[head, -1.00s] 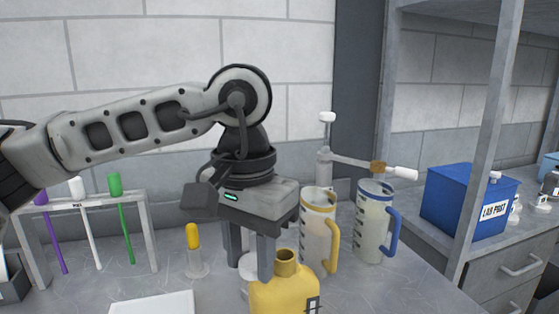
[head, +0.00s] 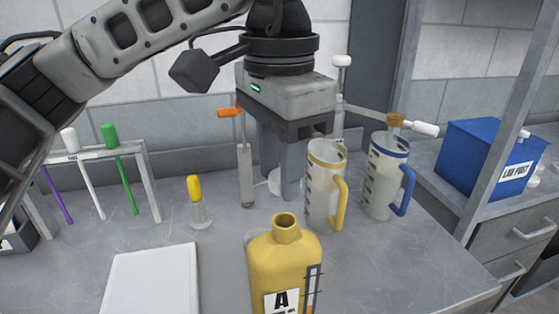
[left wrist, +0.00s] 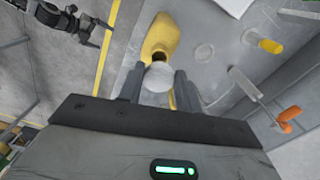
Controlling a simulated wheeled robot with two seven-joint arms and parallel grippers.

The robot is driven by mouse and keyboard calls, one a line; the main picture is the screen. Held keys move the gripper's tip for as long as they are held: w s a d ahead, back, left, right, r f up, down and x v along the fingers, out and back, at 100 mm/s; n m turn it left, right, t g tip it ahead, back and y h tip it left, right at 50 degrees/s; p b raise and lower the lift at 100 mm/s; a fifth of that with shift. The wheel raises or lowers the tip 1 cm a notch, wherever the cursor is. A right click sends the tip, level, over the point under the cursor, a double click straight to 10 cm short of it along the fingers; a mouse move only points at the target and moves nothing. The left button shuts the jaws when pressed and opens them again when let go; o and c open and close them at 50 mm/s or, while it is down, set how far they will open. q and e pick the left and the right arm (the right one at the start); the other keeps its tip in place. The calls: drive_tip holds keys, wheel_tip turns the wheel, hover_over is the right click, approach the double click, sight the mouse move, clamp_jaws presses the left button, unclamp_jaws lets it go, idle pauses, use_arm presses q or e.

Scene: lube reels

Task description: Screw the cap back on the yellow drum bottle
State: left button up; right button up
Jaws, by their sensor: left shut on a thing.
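The yellow drum bottle (head: 285,268) stands upright on the bench with its neck open and a label marked A. My left gripper (head: 280,192) points down behind the bottle's neck, apart from it. It is shut on a white round cap (left wrist: 158,78), which shows between the fingers (left wrist: 159,88) in the left wrist view. In the head view the cap (head: 275,183) is mostly hidden by the fingers. The bottle (left wrist: 166,38) shows beyond the cap in the left wrist view. My right gripper (left wrist: 98,30) seems to show dark at that view's top left, too small to judge.
Two graduated jugs, yellow-handled (head: 323,190) and blue-handled (head: 384,180), stand right of my left gripper. An orange-handled tool (head: 245,175) and a yellow-topped small item (head: 195,200) are left of it. A white board (head: 152,285) lies front left; a tube rack (head: 150,180) stands behind.

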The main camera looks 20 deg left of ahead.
sight(279, 237)
use_arm(q)
drive_tip(key=shift+f+b, duration=0.85)
drive_tip(key=shift+f, duration=0.3)
drive_tip(key=shift+f+b, duration=1.05)
drive_tip(key=shift+f, duration=0.4)
use_arm(e)
drive_tip(key=shift+w+a+f+t+y, duration=0.15)
drive_tip(key=shift+w+a+f, duration=0.05)
drive_tip(key=shift+f, duration=0.2)
drive_tip(key=shift+w+a+f+t+y, duration=0.15)
drive_tip(key=shift+w+a+f, duration=0.05)
drive_tip(key=shift+f, duration=0.15)
use_arm(q)
drive_tip(key=shift+b, duration=0.35)
use_arm(e)
drive_tip(key=shift+s+f, duration=0.1)
drive_tip(key=shift+f, duration=0.15)
use_arm(q)
drive_tip(key=shift+f, duration=0.1)
drive_tip(key=shift+f+b, duration=0.45)
drive_tip(key=shift+b, duration=0.05)
use_arm(e)
drive_tip(key=shift+f, duration=0.4)
